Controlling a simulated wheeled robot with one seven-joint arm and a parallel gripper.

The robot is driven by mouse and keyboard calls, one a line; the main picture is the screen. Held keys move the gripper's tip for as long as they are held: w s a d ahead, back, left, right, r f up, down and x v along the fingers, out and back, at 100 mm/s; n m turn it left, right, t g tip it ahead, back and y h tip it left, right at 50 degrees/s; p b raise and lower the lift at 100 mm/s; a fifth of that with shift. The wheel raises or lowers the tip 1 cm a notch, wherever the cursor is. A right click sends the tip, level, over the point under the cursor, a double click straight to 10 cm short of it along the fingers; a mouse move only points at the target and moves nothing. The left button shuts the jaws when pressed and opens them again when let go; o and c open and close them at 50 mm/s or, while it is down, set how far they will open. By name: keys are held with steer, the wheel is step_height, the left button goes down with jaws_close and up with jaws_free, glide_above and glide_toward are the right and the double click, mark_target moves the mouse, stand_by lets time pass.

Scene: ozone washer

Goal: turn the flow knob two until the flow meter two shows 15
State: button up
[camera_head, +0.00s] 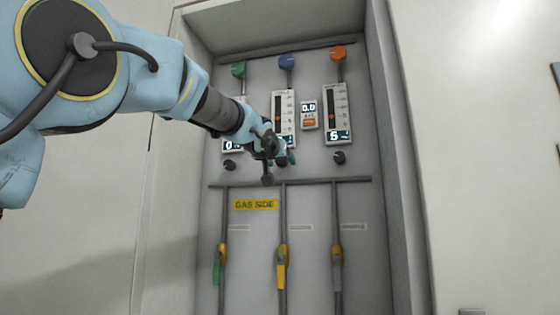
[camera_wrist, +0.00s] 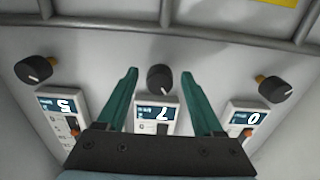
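Flow meter two, the middle meter (camera_head: 284,112), has its display mostly hidden by my gripper in the head view. In the wrist view its display (camera_wrist: 157,114) shows a digit that looks like 7, though that view is turned over and I cannot be sure. The middle black flow knob (camera_wrist: 160,78) sits between the two green fingers of my gripper (camera_wrist: 159,72), with a visible gap on each side.
The right meter (camera_head: 337,113) reads about 5, with its knob (camera_head: 339,158) below. The left knob (camera_head: 229,165) is beside my gripper; that meter reads 0 in the wrist view. A horizontal pipe (camera_head: 325,181) runs below the knobs. Recess walls stand at both sides.

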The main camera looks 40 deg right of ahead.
jaws_close()
stand_by(0.3)
steer(key=shift+m, duration=0.4)
steer(key=m+b, duration=0.1)
steer(key=m, duration=0.3)
steer(key=shift+m, duration=0.4)
steer(key=m+p, duration=0.2)
steer(key=m, duration=1.5)
steer(key=shift+r, duration=0.1)
